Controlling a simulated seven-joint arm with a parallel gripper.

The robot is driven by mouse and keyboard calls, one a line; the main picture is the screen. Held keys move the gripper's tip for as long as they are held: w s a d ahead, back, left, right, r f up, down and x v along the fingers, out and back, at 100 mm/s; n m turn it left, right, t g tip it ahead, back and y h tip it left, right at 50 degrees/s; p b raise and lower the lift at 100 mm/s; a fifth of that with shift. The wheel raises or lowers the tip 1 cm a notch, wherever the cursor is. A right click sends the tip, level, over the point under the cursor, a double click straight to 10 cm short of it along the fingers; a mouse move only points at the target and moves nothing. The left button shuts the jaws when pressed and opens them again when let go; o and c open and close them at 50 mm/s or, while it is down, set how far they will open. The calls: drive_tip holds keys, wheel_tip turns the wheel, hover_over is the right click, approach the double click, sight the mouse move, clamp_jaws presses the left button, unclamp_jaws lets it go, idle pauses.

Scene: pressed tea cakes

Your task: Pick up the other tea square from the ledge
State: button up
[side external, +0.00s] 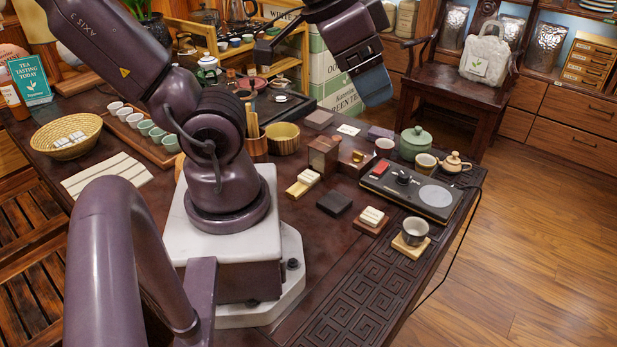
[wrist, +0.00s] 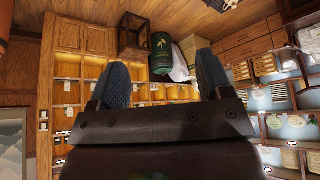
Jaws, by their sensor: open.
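Pale tea squares show in the side view. One pale piece (side external: 372,216) sits on a small reddish-brown block (side external: 368,228) near the table's front right. More pale pieces (side external: 308,177) lie on or beside a low light-wood piece (side external: 296,190), left of a dark flat square (side external: 334,203). I cannot tell which support is the ledge. My gripper (side external: 375,88) is high above the back of the table, well away from these pieces. In the wrist view my gripper (wrist: 163,80) has its two blue fingers wide apart with nothing between them. No tea square shows there.
A black device (side external: 425,193), a green lidded pot (side external: 414,143) and a cup on a wooden coaster (side external: 411,241) stand at the right. A brown box (side external: 323,154) stands behind the pale pieces. A basket (side external: 66,136) is far left. The carved front strip is mostly clear.

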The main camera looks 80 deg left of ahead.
drive_tip(key=shift+f, duration=0.1)
drive_tip(key=m+g, duration=0.6)
drive_tip(key=m, duration=2.5)
hover_over(308, 175)
wheel_tip(308, 175, down, 21)
drive_tip(key=n, duration=0.4)
drive_tip(key=f, duration=0.6)
drive_tip(key=shift+a+f, duration=0.3)
drive_tip(key=shift+d+f, duration=0.2)
drive_tip(key=shift+f, duration=1.3)
drive_tip(key=shift+d+f, duration=0.15)
drive_tip(key=shift+f, duration=1.35)
